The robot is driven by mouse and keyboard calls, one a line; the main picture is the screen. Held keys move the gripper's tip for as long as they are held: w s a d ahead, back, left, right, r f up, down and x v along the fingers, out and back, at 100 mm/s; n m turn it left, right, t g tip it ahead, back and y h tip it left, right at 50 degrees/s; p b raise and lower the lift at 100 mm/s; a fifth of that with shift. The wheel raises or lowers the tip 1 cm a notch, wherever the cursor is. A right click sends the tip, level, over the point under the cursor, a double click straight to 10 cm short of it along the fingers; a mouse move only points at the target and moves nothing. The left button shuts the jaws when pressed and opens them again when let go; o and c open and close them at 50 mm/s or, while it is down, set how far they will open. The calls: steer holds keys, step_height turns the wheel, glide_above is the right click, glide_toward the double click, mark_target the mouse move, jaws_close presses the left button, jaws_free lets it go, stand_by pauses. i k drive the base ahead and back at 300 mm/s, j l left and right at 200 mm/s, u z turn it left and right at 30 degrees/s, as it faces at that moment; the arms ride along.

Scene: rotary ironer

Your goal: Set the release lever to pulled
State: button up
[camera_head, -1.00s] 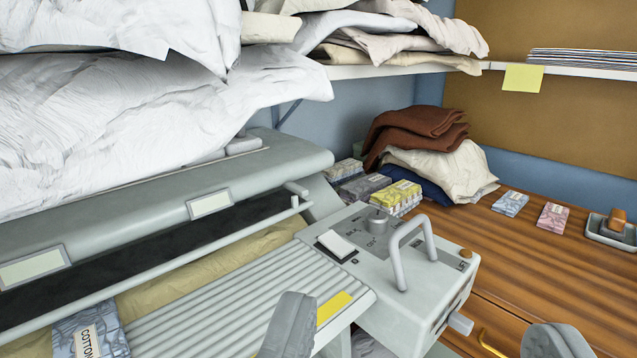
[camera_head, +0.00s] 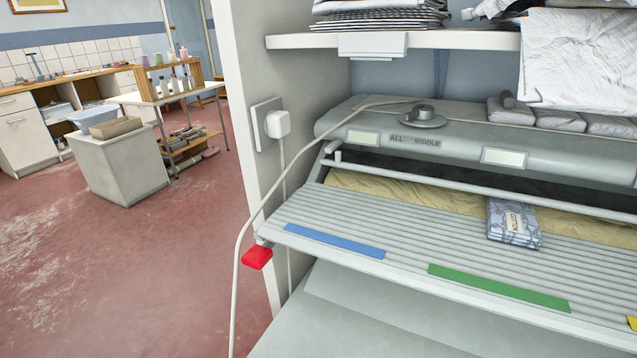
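A red handle-like piece (camera_head: 257,257) sticks out at the front left corner of the rotary ironer (camera_head: 430,250). It may be the release lever, but no label on it can be read. It sits just below the left end of the ribbed grey feed board (camera_head: 400,235), beside a hanging white cable. My gripper is not in this view, so whether it is open or shut does not show. Nothing is seen touching the red piece.
A white cable (camera_head: 240,285) hangs in front of the wall end, near a plug (camera_head: 277,124). A shelf (camera_head: 450,40) overhangs the ironer. Red floor (camera_head: 120,270) is open at left.

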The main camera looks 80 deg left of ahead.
mark_target(257, 256)
steer(key=u, duration=2.25)
steer(key=l+u, duration=0.5)
steer(key=j+z, duration=0.8)
steer(key=k+l+z, duration=0.1)
steer(key=k+z, duration=0.15)
steer(key=z, duration=0.2)
steer(key=k+l+z, duration=0.1)
steer(key=l+z, duration=0.15)
steer(key=l, duration=0.3)
